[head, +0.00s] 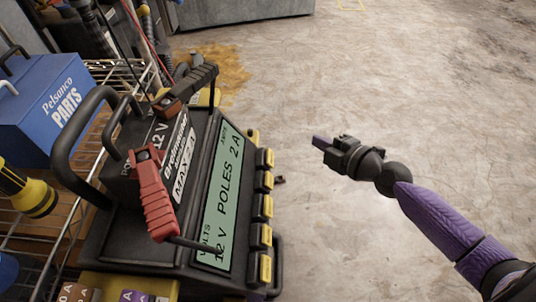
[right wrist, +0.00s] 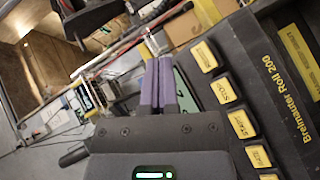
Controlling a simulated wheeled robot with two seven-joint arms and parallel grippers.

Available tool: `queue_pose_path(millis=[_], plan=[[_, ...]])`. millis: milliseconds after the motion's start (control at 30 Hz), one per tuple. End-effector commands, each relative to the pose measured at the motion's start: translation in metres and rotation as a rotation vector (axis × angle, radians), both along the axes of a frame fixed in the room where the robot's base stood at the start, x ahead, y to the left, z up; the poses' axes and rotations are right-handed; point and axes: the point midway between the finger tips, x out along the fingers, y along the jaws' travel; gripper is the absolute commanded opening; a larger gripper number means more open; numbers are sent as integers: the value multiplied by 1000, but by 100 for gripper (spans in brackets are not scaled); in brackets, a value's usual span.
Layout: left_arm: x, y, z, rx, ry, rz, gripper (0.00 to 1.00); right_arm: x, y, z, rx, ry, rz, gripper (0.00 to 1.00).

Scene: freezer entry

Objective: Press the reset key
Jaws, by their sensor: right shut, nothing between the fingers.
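The black charger (head: 100,235) stands at the left in the head view, its green display (head: 222,195) reading "12 V POLES 2 A". A column of several yellow keys (head: 262,206) runs along its right edge. In the right wrist view the keys carry dark labels. One looks like "STOP" (right wrist: 225,90) and one like "START" (right wrist: 241,123). The top key (right wrist: 205,55) has a label too small to read surely, so I cannot tell which is the reset key. My right gripper (head: 321,142) is shut and empty, to the right of the keys, apart from them; its purple fingers (right wrist: 160,76) lie together.
A red clamp (head: 155,195) and a black clamp (head: 190,88) lie on the charger. A blue "Pelsanco PARTS" box (head: 50,105) and a yellow-black torch-like object (head: 27,190) are on the wire rack at left. The concrete floor (head: 400,80) at right is clear.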

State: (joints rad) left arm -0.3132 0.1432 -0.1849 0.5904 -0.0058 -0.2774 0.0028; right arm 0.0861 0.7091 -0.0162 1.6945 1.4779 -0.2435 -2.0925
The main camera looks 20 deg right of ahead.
Motion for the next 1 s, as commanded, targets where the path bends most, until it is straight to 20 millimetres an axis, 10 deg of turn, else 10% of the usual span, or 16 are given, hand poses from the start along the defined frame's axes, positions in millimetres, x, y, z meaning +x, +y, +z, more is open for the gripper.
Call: queue_pose_path(millis=[1000], plan=[[5,2,2,2,-12,-2,73,32,67,-48,2,3,-2,0]])
